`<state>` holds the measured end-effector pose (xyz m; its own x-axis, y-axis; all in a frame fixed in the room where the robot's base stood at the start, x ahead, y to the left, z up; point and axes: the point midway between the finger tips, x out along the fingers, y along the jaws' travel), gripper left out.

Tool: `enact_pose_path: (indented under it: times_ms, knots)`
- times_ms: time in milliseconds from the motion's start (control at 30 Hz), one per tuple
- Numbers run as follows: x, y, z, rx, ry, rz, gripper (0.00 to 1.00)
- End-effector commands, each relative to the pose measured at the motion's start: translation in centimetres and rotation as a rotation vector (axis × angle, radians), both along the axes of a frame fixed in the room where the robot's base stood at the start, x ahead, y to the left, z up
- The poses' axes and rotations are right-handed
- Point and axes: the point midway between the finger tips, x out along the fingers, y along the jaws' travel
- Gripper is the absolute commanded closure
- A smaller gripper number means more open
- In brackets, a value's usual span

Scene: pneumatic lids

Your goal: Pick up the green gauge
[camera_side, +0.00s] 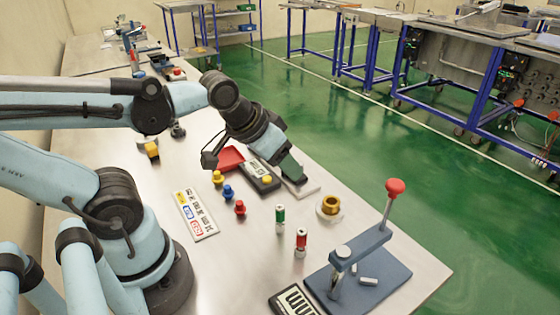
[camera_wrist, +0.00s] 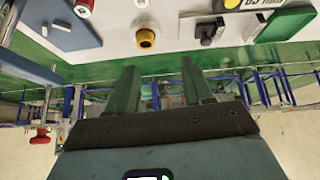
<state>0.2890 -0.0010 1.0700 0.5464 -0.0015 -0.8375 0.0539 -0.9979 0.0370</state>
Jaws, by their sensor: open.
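The green gauge (camera_side: 280,218), a small cylinder with a green upper part and a pale metal base, stands upright on the steel table in the side view. A similar red gauge (camera_side: 300,242) stands just in front and to its right. My gripper (camera_side: 296,172) is above the table behind the green gauge, apart from it. In the wrist view my gripper (camera_wrist: 160,66) shows two green fingers spread apart with nothing between them. The red gauge (camera_wrist: 84,7) is cut by the top edge there. I cannot make out the green gauge's green part in that view.
A blue press (camera_side: 350,272) with a red-knobbed lever stands at front right. A brass ring (camera_side: 330,206) sits near the right edge. Yellow, blue and red small fittings (camera_side: 228,192) stand left, beside a labelled board (camera_side: 196,215). A red tray (camera_side: 231,157) lies behind.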

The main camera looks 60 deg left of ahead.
Motion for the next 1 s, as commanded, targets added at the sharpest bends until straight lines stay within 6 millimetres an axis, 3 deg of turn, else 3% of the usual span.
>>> enact_pose_path:
  times_ms: [233,500,667,1000]
  knots:
    - [-0.3,-0.7,0.7,-0.187,0.287,0.391,0.49]
    - [-0.8,-1.2,1.4,-0.25,0.514,0.789,0.49]
    - [-1.0,-1.2,1.0,-0.251,0.543,0.855,0.49]
    - [-1.0,-1.2,-3.2,-0.252,0.542,0.853,0.49]
